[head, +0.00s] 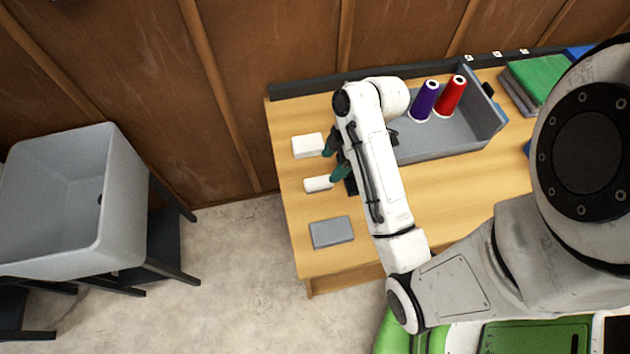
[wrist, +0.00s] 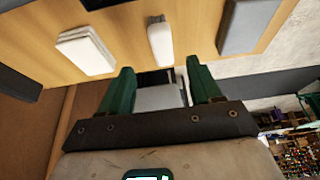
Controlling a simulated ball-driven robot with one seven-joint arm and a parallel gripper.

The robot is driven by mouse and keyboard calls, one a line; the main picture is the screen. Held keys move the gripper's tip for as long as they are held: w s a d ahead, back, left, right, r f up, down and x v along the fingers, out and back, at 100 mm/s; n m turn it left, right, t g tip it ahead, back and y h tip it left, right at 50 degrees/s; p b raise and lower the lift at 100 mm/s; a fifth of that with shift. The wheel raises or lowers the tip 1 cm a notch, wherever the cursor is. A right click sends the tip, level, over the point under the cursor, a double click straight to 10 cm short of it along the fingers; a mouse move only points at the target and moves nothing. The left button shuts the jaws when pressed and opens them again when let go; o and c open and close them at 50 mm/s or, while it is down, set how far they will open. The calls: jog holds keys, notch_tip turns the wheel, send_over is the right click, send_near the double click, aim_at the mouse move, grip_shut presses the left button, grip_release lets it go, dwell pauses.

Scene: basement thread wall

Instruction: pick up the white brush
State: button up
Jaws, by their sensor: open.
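The white brush (head: 317,184) lies on the wooden table near its left edge, between a white block and a grey block. In the wrist view the brush (wrist: 160,45) is a narrow white bar with a grey patch at its far end. It lies ahead of the gap between my fingertips, apart from them. My gripper (head: 334,158) has green fingers, spread apart with nothing between them. It also shows in the wrist view (wrist: 160,68). In the head view one finger is close beside the brush; I cannot tell the height between them.
The white block (head: 307,146) lies behind the brush, the grey block (head: 331,231) in front. A grey tray (head: 440,148) holds a purple cone (head: 424,100) and a red cone (head: 451,96). A green book (head: 541,78) lies at right. A grey basin (head: 65,205) stands left, across open floor.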

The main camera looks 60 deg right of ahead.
aim_at(317, 181)
jog(key=shift+a+p+x, duration=0.2)
jog(key=shift+p+x, duration=0.35)
jog(key=shift+x, duration=3.85)
jog(key=shift+r, duration=0.1)
jog(key=c, duration=1)
jog(key=shift+r, duration=0.1)
jog(key=shift+c, duration=0.2)
jog(key=shift+r, duration=0.55)
jog(key=s+d+r+p, duration=0.3)
jog(key=s+r, duration=0.8)
jog(key=s, duration=0.2)
jog(key=shift+s+r, duration=0.2)
jog(key=shift+r, duration=0.05)
jog(key=shift+s+d+r, duration=0.1)
